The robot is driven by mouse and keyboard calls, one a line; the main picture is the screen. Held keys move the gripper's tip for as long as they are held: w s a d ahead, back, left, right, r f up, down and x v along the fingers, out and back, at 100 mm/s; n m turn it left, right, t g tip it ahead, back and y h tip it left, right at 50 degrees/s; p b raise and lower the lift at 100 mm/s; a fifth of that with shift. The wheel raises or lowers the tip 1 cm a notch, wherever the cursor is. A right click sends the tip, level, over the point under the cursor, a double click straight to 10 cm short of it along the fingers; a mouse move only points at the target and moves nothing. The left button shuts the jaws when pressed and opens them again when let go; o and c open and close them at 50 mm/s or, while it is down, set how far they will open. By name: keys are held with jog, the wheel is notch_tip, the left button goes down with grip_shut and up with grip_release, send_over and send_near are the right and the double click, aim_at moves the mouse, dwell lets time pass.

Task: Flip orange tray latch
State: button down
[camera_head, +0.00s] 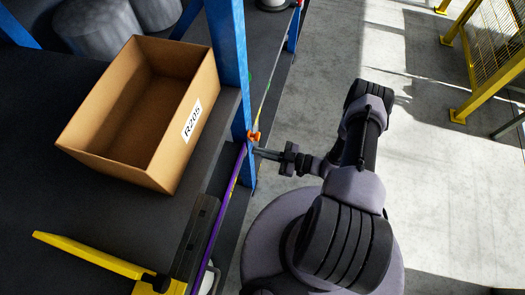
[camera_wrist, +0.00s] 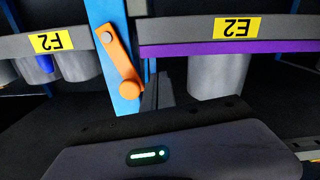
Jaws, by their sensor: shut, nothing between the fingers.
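The orange latch (camera_wrist: 117,60) sits on a blue upright post (camera_wrist: 103,14). In the wrist view it is tilted, running from upper left down to a round knob at its lower right. In the head view the latch (camera_head: 253,136) is a small orange piece at the shelf edge. My gripper (camera_head: 258,152) reaches in from the right, its tip close to the latch. In the wrist view my gripper (camera_wrist: 158,88) is shut and empty, just right of the knob. I cannot tell whether the fingers touch the latch.
A cardboard box (camera_head: 118,165) labelled R205 stands on the dark shelf to the left. A purple strip (camera_head: 222,215) runs along the shelf edge. A grey cylinder (camera_wrist: 218,76) hangs behind the E2 label. Open concrete floor (camera_head: 440,190) lies to the right.

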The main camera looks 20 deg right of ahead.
jog(key=shift+w+d, duration=0.1)
jog(key=shift+w+d+b, duration=1.3)
jog(key=shift+w+d, duration=0.15)
jog(key=shift+w, duration=0.55)
jog(key=s+a+b+v, duration=0.1)
jog(key=b+v, duration=0.1)
jog(key=v, duration=0.6)
jog(key=shift+r, duration=0.3)
jog(key=shift+s, duration=0.15)
